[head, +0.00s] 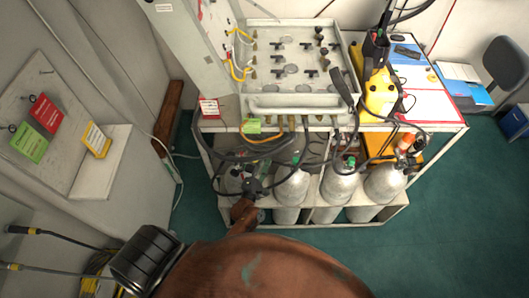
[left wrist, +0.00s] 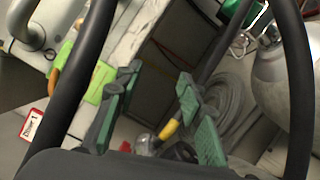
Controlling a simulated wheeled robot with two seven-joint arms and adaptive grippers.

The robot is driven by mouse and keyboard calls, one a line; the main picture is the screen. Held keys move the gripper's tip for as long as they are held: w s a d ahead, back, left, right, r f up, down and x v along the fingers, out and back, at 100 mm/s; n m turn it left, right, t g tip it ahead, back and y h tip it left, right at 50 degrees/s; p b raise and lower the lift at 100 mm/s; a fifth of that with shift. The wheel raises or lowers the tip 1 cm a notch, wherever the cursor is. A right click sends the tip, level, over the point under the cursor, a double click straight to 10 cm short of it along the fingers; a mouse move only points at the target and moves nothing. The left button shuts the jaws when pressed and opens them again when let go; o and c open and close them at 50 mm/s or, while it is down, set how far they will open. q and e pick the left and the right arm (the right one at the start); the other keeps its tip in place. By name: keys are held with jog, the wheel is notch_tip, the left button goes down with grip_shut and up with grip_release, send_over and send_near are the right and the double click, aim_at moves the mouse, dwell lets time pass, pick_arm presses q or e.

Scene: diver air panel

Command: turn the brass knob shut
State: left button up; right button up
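I cannot make out the brass knob for certain. Small brass-coloured fittings (head: 253,60) sit along the left side of the grey valve panel (head: 300,100), and more hang below its front edge. My left gripper (head: 256,182) is low in front of the rack, at the left end of the silver cylinders, among black hoses. In the left wrist view its two green-padded fingers (left wrist: 158,85) stand apart with nothing between the pads. A yellow-banded fitting (left wrist: 168,130) shows behind and between the fingers, partly hidden. My right gripper is not in view.
Several silver cylinders (head: 292,183) stand in the white rack (head: 330,227). Black hoses (left wrist: 297,80) cross close on both sides of the left wrist view. A yellow device (head: 379,95) stands right of the panel. Green floor is free at the right.

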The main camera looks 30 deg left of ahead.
pick_arm(q)
jog(key=s+f+m+g+h, duration=0.1)
jog(key=s+f+m, duration=0.1)
jog(key=f, duration=0.4)
jog(key=s+d+f+m+g, duration=0.1)
jog(key=s+f+m+g, duration=0.1)
jog(key=f, duration=0.4)
jog(key=s+d+f+m+g+h+b, duration=0.1)
jog(key=s+f+m, duration=0.2)
jog(key=f, duration=0.3)
jog(key=shift+s+f+m+h, duration=0.25)
jog(key=shift+s+m+h, duration=0.05)
jog(key=shift+s, duration=0.1)
jog(key=shift+d, duration=0.1)
dwell(0.4)
